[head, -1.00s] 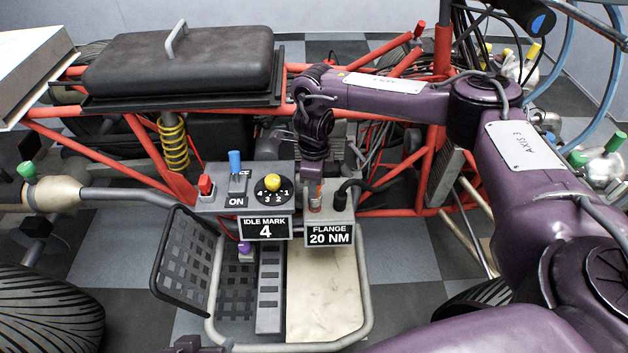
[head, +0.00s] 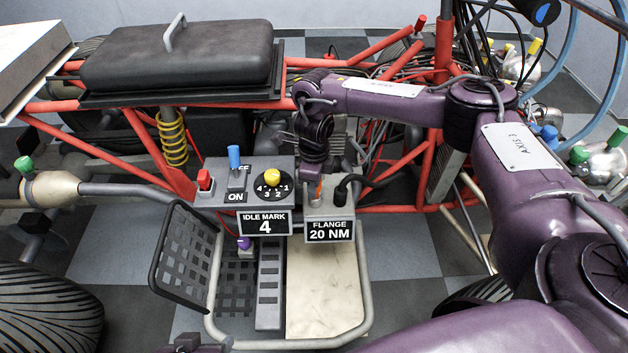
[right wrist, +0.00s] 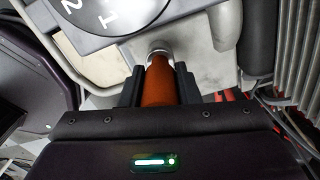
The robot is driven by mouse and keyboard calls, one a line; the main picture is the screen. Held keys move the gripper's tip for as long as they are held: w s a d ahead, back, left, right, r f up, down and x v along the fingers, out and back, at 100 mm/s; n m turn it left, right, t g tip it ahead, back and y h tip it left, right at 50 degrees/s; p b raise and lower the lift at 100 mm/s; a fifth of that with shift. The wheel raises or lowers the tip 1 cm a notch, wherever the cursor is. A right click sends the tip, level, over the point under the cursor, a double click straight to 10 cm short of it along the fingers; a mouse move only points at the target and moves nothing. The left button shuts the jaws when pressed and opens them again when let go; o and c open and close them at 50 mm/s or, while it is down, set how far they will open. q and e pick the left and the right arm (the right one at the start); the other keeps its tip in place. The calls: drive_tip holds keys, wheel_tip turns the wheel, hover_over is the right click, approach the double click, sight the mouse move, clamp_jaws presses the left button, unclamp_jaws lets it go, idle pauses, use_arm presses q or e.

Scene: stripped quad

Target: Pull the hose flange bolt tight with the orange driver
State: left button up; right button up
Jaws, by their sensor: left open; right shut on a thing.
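My right gripper (head: 318,182) is over the grey flange box, whose label (head: 330,230) reads "FLANGE 20 NM". In the right wrist view it (right wrist: 159,90) is shut around the orange driver (right wrist: 158,82). The driver's silver collar (right wrist: 159,52) points at a pale metal part of the box. A little of the orange driver (head: 319,189) shows in the head view. The hose flange bolt is hidden at the driver's tip, so I cannot tell how it is seated. My left gripper (head: 195,344) is open at the bottom edge, mostly out of frame.
A black hose (head: 352,184) bends from the flange box. Red frame tubes lie behind. A pale footboard (head: 322,290) lies below.

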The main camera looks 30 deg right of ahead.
drive_tip(key=shift+r+m, duration=0.15)
drive_tip(key=shift+m, duration=0.45)
drive_tip(key=shift+m+p, duration=0.8)
drive_tip(key=shift+p, duration=0.1)
drive_tip(key=shift+m, duration=0.5)
